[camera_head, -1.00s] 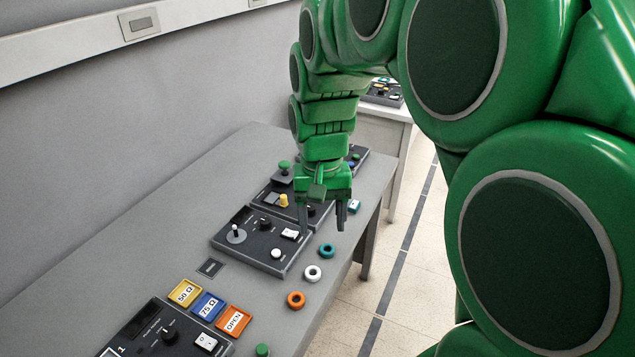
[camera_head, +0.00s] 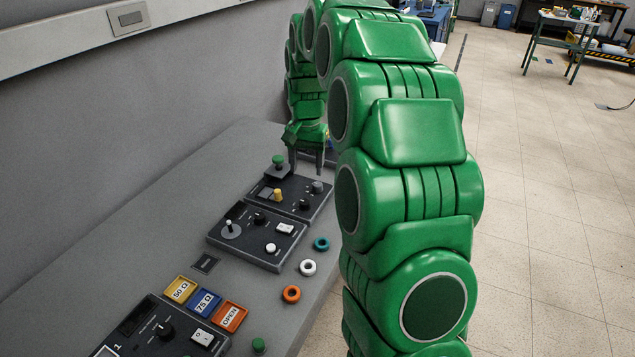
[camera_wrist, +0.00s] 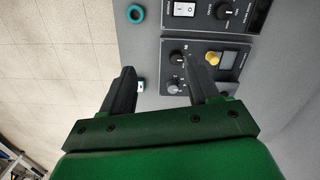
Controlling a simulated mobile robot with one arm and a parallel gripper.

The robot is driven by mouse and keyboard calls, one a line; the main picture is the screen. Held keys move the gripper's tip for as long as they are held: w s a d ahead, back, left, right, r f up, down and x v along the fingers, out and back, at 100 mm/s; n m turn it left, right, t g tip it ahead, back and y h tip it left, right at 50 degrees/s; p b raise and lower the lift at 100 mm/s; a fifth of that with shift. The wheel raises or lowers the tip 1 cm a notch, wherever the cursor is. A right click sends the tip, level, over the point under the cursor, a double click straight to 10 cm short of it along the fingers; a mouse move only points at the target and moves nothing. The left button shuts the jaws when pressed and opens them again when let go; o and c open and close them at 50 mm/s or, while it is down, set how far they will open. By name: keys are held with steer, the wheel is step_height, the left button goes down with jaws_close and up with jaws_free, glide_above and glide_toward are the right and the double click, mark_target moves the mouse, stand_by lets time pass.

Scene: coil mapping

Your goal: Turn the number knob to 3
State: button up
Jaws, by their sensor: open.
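In the head view, a black knob (camera_head: 305,204) is on the far panel (camera_head: 284,204), another black knob (camera_head: 260,218) is on the joystick panel, and a third (camera_head: 165,329) is on the near panel. My gripper (camera_head: 307,166) is open and empty, pointing down above the far end of the far panel. In the wrist view, the fingers (camera_wrist: 158,64) are spread apart, and the right one covers part of the far panel beside its black knob (camera_wrist: 177,57).
A joystick (camera_head: 231,229) stands on the middle panel. Teal (camera_head: 321,243), white (camera_head: 308,267) and orange (camera_head: 291,293) rings lie by the bench edge. The bench along the wall is clear.

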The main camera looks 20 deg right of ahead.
mark_target(318, 184)
steer(key=w+d+f+m, duration=0.1)
steer(key=w+d+f, duration=0.1)
steer(key=w+f, duration=0.1)
steer(key=w+d+f+m, duration=0.1)
steer(key=w+d+f, duration=0.2)
steer(key=w, duration=0.3)
steer(key=w+d+f+m, duration=0.1)
steer(key=w+d+f, duration=0.1)
steer(key=w+f, duration=0.2)
steer(key=shift+w+d+f, duration=0.3)
steer(key=shift+w+d+f+m, duration=0.15)
steer(key=shift+f+m, duration=0.1)
steer(key=shift+m, duration=0.05)
steer(key=shift+w+f, duration=0.1)
steer(key=shift+f, duration=3.9)
steer(key=c, duration=1)
